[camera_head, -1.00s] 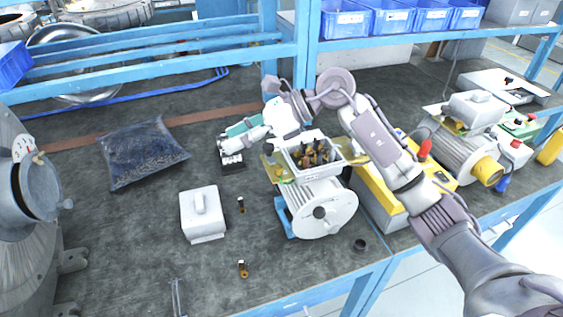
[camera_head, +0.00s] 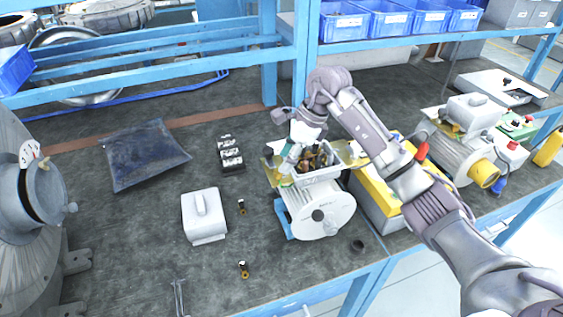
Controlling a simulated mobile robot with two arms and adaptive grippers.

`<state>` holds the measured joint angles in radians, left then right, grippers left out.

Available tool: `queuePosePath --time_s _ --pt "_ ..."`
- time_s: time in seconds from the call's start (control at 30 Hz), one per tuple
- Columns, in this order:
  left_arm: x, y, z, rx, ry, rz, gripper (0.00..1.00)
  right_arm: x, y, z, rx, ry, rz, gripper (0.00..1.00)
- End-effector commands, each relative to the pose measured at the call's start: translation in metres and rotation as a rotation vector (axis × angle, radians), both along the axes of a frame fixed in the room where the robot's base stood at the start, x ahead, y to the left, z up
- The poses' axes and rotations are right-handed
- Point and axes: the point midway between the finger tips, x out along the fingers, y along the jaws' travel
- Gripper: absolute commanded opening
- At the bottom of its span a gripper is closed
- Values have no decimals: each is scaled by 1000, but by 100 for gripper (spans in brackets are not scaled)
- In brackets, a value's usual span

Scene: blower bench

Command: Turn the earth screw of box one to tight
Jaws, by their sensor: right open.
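An open grey terminal box (camera_head: 326,174) sits on top of a grey motor (camera_head: 322,212) at the middle of the bench. Brass-coloured parts and dark wires (camera_head: 320,159) show inside it. My right gripper (camera_head: 287,170) is open, pointing down at the left side of the box, with teal parts near its fingers. Whether it touches anything there I cannot tell. The earth screw cannot be made out; the gripper covers part of the box. My left gripper is not in view.
A grey box lid (camera_head: 204,214), two small brass fittings (camera_head: 243,269) and a black block with white tops (camera_head: 231,155) lie to the left. A dark bag (camera_head: 145,157) lies further left. A second motor (camera_head: 466,155) with a closed box stands right.

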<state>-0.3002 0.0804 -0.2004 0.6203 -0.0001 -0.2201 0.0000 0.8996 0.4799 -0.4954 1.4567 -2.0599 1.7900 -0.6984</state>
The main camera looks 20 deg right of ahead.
Motion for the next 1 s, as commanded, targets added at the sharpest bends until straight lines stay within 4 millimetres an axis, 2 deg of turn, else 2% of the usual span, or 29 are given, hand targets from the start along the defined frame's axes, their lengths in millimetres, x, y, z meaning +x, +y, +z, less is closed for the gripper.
queuePosePath --time_s 0.1,0.23,0.6,0.67,0.9,1.0 --pt "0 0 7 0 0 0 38 2 8 -16 2 4 0 49" --pt "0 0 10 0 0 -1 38 4 12 -29 2 2 0 49" --pt "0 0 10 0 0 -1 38 5 14 -35 1 -1 0 49" --pt "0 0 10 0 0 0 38 5 14 -35 1 -1 0 41" --pt "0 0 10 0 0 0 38 5 13 -34 1 -1 0 1" --pt "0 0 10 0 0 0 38 5 13 -34 1 -1 0 0"
